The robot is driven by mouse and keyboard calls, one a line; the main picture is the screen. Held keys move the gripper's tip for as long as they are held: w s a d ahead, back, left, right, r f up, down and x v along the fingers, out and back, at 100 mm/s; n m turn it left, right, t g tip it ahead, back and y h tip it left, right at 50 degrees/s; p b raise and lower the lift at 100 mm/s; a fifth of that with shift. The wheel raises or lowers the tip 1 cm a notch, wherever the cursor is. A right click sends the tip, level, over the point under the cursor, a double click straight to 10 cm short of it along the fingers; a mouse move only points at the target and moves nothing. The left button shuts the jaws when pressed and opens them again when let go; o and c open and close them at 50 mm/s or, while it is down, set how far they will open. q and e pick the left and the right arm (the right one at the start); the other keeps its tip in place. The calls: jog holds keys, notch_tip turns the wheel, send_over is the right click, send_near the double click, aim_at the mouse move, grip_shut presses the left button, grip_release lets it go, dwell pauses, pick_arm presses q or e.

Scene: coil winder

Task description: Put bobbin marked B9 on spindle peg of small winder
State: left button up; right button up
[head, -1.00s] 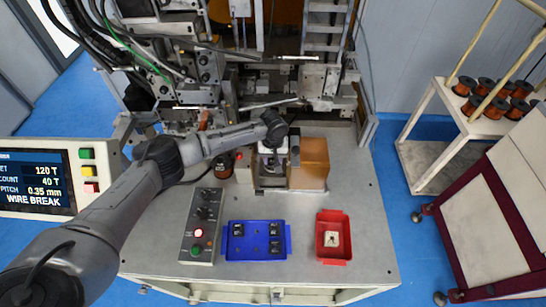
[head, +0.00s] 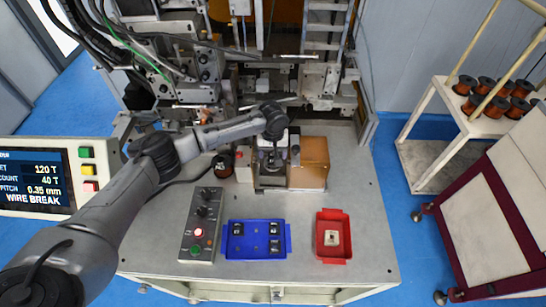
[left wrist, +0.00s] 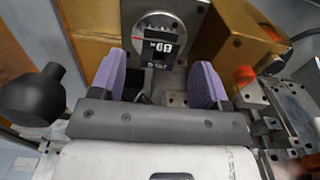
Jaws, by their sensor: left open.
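The small winder (head: 272,182) stands behind the trays, beside an orange-brown block. My left gripper (head: 273,160) is over it. In the left wrist view my left gripper (left wrist: 163,88) is open, its purple fingers spread wide. A black bobbin (left wrist: 158,56), with a marking that looks like B9, sits between and beyond the fingertips, with clear gaps on both sides. It is in front of a pale round disc (left wrist: 163,25) with a red mark. The spindle peg is hidden, so its fit there cannot be seen. My right gripper is not in view.
A blue tray (head: 257,256) holds several dark bobbins with an open spot among them. A red tray (head: 322,215) holds a pale piece. A control box (head: 202,222) stands left of the trays. A wire-break screen (head: 35,183) is at the left.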

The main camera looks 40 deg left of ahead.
pick_arm(q)
notch_tip(320, 180, up, 10)
jog(key=shift+r+b, duration=0.25)
jog(key=shift+b, duration=0.05)
jog(key=shift+d, duration=0.1)
dwell(0.4)
